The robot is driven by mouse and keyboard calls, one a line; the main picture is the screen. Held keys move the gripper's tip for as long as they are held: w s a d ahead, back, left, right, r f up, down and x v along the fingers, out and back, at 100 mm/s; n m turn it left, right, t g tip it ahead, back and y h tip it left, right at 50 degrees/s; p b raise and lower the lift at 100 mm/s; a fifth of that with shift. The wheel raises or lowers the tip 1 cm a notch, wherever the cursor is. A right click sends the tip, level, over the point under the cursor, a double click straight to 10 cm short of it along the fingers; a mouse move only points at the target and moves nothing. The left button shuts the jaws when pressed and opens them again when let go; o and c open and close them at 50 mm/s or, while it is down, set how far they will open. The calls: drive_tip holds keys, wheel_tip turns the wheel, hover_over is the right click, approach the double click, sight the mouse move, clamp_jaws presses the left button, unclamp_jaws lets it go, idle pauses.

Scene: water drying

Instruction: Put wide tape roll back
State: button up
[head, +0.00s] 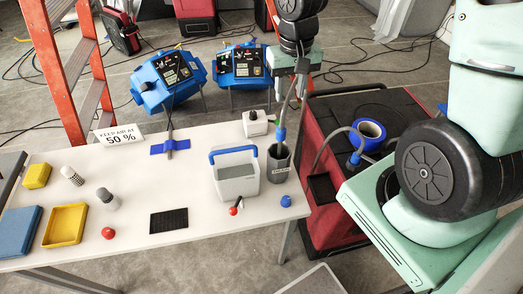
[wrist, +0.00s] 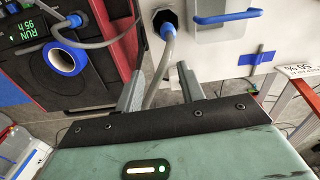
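The wide blue tape roll (head: 376,142), with a pale core, rests on the red and black machine (head: 322,217) right of the table. In the wrist view the roll (wrist: 81,63) is at the upper left, beside a grey hose. My gripper (head: 291,91) hangs above the back right of the table, left of the roll and apart from it. In the wrist view my two grey fingers (wrist: 160,88) are spread wide. A grey hose passes between them in the picture, but I see no grip on it.
A grey cup (head: 279,165) holding a blue hose end stands at the table's right edge. A blue-handled grey bin (head: 236,180) stands beside it. A second hose (head: 328,143) runs close to the roll. Several small items lie on the table (head: 190,230).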

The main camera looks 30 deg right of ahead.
drive_tip(key=s+a+r+n, duration=0.3)
drive_tip(key=s+a+n, duration=0.2)
drive_tip(key=s+a, duration=0.4)
drive_tip(key=s+a+r+n, duration=0.4)
drive_tip(key=s+a+n, duration=0.1)
drive_tip(key=s+a, duration=0.4)
drive_tip(key=shift+s+a+r+n, duration=0.15)
drive_tip(key=shift+s+a+n, duration=0.25)
drive_tip(key=shift+a, duration=0.05)
wheel_tip(320, 180, down, 9)
drive_tip(key=b, duration=0.9)
